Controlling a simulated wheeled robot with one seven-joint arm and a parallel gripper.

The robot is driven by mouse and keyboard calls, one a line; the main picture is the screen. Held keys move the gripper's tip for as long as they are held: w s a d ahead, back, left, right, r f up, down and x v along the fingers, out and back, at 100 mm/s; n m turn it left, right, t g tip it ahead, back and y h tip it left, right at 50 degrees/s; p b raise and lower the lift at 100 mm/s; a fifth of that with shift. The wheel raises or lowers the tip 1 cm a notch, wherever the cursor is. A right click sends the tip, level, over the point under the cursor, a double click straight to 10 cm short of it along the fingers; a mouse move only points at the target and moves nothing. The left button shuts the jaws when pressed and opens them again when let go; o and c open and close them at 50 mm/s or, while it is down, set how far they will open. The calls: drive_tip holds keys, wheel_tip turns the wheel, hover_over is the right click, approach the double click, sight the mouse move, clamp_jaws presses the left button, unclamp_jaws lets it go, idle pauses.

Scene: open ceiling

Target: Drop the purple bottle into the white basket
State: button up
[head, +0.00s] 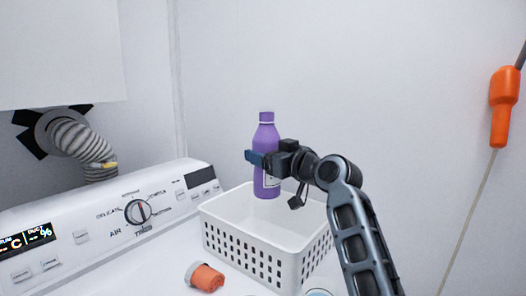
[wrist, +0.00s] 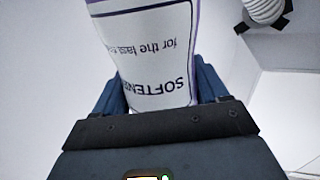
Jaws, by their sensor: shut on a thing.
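In the wrist view the bottle's white label (wrist: 155,60), with the word SOFTENER partly visible, fills the space between the blue fingers. The white basket (head: 262,255) has slotted walls and an open top. The bottle shows in front of the basket's inner back wall, with its base over the opening; I cannot tell its exact height above the basket floor. The part of the basket's right side is hidden by my arm.
The basket stands on a white machine with a control panel (head: 135,215) at the left. An orange-capped container (head: 207,277) lies in front of the basket. A grey hose (head: 80,145) is on the wall at left. An orange plug (head: 503,105) hangs at right.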

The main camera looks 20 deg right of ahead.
drive_tip(key=shift+f+b, duration=1.55)
drive_tip(key=shift+f, duration=0.85)
drive_tip(key=o, duration=1.2)
drive_tip(key=shift+c, duration=0.2)
drive_tip(key=s+d+r+b, duration=0.2)
drive_tip(key=s+d+r, duration=0.4)
drive_tip(key=d+r, duration=0.4)
drive_tip(key=shift+r+b, duration=0.35)
drive_tip(key=shift+r, duration=0.15)
